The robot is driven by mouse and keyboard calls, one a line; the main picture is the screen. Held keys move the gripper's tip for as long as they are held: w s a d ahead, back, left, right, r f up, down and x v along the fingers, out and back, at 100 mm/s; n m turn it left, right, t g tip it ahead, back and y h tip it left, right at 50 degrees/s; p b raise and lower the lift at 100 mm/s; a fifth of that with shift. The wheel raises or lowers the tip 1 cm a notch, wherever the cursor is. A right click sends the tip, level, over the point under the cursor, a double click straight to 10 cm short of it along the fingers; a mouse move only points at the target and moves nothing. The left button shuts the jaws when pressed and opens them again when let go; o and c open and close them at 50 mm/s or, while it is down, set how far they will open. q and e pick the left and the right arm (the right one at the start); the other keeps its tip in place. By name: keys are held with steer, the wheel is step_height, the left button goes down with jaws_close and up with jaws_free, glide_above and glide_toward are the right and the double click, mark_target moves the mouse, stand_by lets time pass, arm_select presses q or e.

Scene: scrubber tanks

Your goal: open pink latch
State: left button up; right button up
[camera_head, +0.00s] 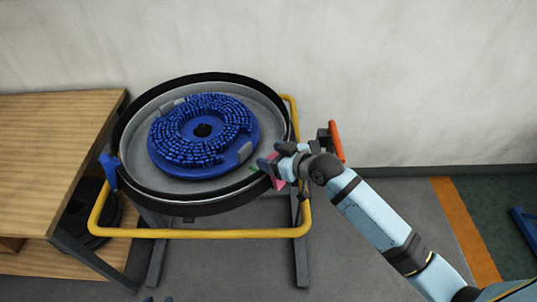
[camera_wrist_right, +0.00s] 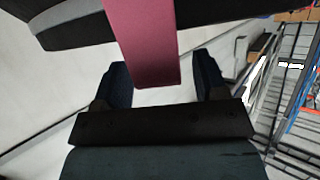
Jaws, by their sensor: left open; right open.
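The pink latch (camera_head: 276,172) sits on the front right rim of the round tank (camera_head: 200,205), mostly covered by my right gripper in the head view. In the right wrist view the pink latch (camera_wrist_right: 143,40) hangs down from the top, its end between the two dark fingers. My right gripper (camera_head: 271,157) is open around it; it also shows in the right wrist view (camera_wrist_right: 163,80). I cannot tell whether either finger touches the latch. Only the fingertips of my left gripper (camera_head: 159,299) show at the bottom edge of the head view, apart and empty, away from the tank.
A blue brush disc (camera_head: 203,133) lies in the tank. A yellow tube frame (camera_head: 200,233) surrounds it. A blue latch (camera_head: 108,169) is on the left rim, a red-orange handle (camera_head: 336,142) at right.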

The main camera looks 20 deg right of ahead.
steer(key=shift+w+a+f, duration=0.25)
steer(key=shift+w+a, duration=0.1)
steer(key=shift+w, duration=0.2)
arm_select(q)
steer(key=shift+d, duration=0.25)
